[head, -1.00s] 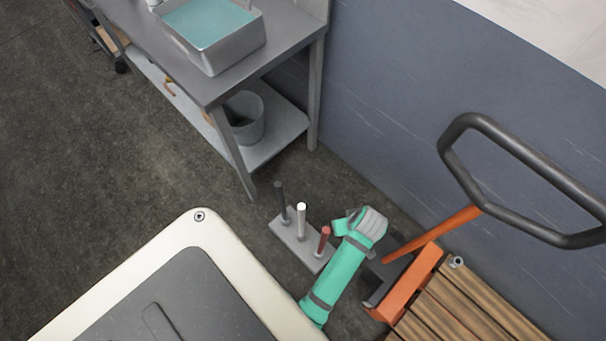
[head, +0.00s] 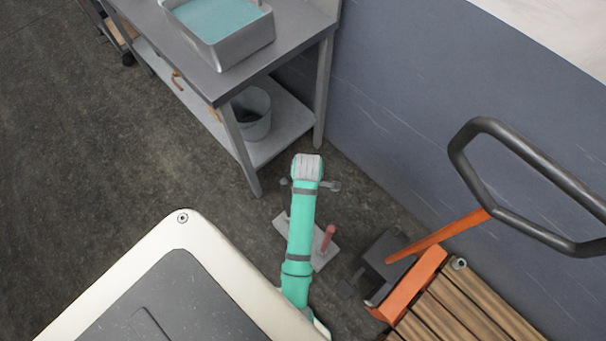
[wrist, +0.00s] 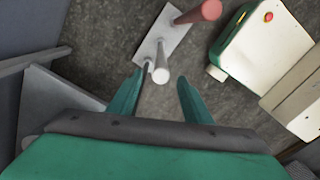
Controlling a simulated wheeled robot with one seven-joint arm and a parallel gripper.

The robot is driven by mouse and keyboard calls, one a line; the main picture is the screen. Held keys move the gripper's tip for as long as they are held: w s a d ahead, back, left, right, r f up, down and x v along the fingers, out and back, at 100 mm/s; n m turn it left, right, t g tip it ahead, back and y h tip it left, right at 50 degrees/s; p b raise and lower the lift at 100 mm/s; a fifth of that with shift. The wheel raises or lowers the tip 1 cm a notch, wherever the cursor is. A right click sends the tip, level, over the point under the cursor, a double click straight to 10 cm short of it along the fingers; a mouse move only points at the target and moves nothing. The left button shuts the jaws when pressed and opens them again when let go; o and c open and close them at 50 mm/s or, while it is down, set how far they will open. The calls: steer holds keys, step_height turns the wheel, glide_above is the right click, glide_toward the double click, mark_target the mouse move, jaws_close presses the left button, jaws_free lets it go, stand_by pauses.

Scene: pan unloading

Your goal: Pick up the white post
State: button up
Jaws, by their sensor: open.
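The white post (wrist: 160,74) stands on a light grey base plate (wrist: 166,28) on the floor. In the wrist view its top shows between my two green fingertips, beyond them. My gripper (wrist: 161,82) is open, a finger on each side of the post's line, with nothing held. In the head view my green arm hides the white post; the plate (head: 326,260) shows on both sides of the arm. The red post (head: 328,238) stands on the plate right of the arm, and also shows in the wrist view (wrist: 199,13).
A metal table (head: 228,84) with a lower shelf and a bucket (head: 254,122) stands behind the posts. An orange pallet jack (head: 412,285) and a wooden pallet (head: 480,310) are on the right, near the blue-grey wall. Open floor lies to the left.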

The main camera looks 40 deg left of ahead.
step_height(320, 180, down, 10)
steer(key=shift+f, duration=0.25)
stand_by(0.4)
steer(key=shift+d, duration=0.1)
jaws_close()
